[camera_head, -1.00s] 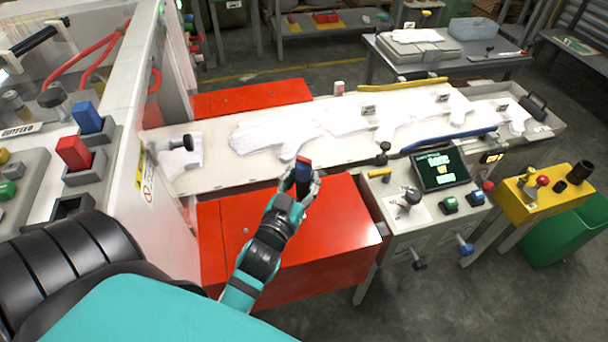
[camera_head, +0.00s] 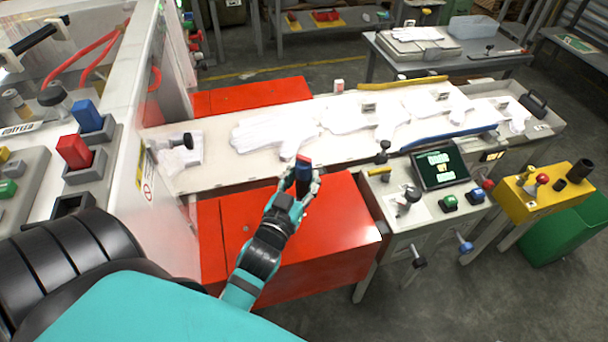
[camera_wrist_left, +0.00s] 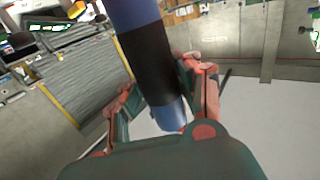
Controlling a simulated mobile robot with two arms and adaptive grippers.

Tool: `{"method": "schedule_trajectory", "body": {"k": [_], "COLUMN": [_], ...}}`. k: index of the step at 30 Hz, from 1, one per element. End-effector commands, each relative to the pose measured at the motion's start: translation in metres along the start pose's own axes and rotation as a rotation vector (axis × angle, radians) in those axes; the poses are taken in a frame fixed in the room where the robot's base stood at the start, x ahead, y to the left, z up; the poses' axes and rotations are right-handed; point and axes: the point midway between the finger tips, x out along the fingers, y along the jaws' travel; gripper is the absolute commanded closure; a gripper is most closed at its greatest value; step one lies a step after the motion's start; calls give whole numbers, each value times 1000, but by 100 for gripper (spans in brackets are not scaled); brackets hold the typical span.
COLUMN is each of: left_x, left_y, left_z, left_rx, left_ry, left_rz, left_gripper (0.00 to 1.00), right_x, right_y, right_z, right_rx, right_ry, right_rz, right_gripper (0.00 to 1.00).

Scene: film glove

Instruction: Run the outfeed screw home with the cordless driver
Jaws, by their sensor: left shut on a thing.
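My left gripper (camera_head: 303,187) is shut on an upright blue tool with a dark band and a red top (camera_head: 303,168); it appears to be the cordless driver. It is held above the red cabinet, at the near edge of the white conveyor. In the left wrist view the tool (camera_wrist_left: 146,62) runs between the two fingers (camera_wrist_left: 160,100), blue with a wide black band. Its lower end is partly hidden by the gripper. I cannot pick out the outfeed screw with certainty. An "OUTFEED" label (camera_head: 20,129) is on the machine at left. My right gripper is not in view.
White gloves (camera_head: 275,131) lie along the conveyor (camera_head: 215,176). Red cabinet (camera_head: 330,225) and control box with screen (camera_head: 439,168) stand in front. Red (camera_head: 73,151) and blue (camera_head: 86,116) blocks sit in holders at left.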

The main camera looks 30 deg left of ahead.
Motion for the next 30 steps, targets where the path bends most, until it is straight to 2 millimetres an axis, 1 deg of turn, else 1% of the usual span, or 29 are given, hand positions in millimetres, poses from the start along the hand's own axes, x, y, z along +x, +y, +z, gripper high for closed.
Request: {"method": "schedule_trajectory", "body": {"k": [30], "left_x": [0], "left_y": [0], "left_z": [0], "left_rx": [1], "left_ry": [3], "left_rz": [0], "left_gripper": [100], "right_x": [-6], "right_y": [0], "right_z": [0], "right_rx": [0], "right_ry": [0], "right_rz": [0], "right_gripper": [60]}}
